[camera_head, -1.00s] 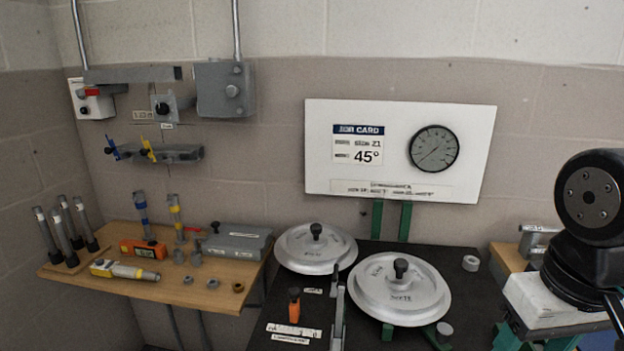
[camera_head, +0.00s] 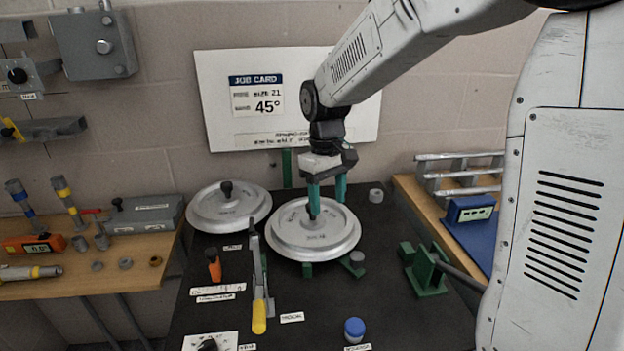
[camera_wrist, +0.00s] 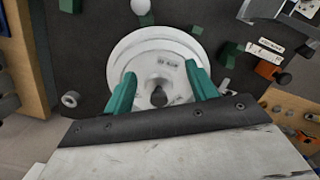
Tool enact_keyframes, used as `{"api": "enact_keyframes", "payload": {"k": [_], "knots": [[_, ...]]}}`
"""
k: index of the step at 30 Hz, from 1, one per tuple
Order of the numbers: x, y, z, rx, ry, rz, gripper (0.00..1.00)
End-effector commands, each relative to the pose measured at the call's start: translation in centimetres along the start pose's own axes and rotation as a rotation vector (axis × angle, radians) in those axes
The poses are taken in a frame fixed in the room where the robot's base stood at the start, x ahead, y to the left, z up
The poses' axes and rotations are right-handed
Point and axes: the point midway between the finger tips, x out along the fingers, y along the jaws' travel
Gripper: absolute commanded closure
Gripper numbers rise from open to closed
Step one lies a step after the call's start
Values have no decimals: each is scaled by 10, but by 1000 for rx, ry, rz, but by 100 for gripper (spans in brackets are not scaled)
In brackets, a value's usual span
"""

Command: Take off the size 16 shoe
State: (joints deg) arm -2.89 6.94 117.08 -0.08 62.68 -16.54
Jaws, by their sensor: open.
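A round pale metal shoe (camera_head: 290,240) with a raised rim and a dark centre knob sits on the black bench, under my gripper. Its small printed label is too blurred to read surely. My gripper (camera_head: 328,205) points down over this shoe with its teal fingers open. In the wrist view the shoe (camera_wrist: 150,45) fills the middle, and its dark knob (camera_wrist: 158,97) shows between the two spread fingers, without visible contact. A second, similar shoe (camera_head: 208,215) with a dark knob lies to the left and behind.
A yellow-tipped lever (camera_head: 259,310) and an orange-handled piece (camera_head: 213,268) stand left of the near shoe. A green bracket (camera_head: 425,270) is at right, a blue-capped item (camera_head: 354,328) in front. The job card (camera_head: 255,95) reads 45°.

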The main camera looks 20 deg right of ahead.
Motion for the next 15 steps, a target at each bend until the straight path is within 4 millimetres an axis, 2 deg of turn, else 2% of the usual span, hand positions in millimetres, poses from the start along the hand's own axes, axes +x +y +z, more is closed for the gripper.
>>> {"api": "enact_keyframes", "payload": {"k": [1, 3, 6, 8, 11, 15], "knots": [[6, 5, -21, -34, 6, 2, 43], [7, 11, -46, -89, 29, 10, 43], [-8, 19, -71, -165, 91, 34, 43], [-12, 20, -75, -202, 110, 44, 43], [-6, 20, -75, -228, 109, 45, 43], [12, 20, -76, -228, 106, 44, 43]]}}
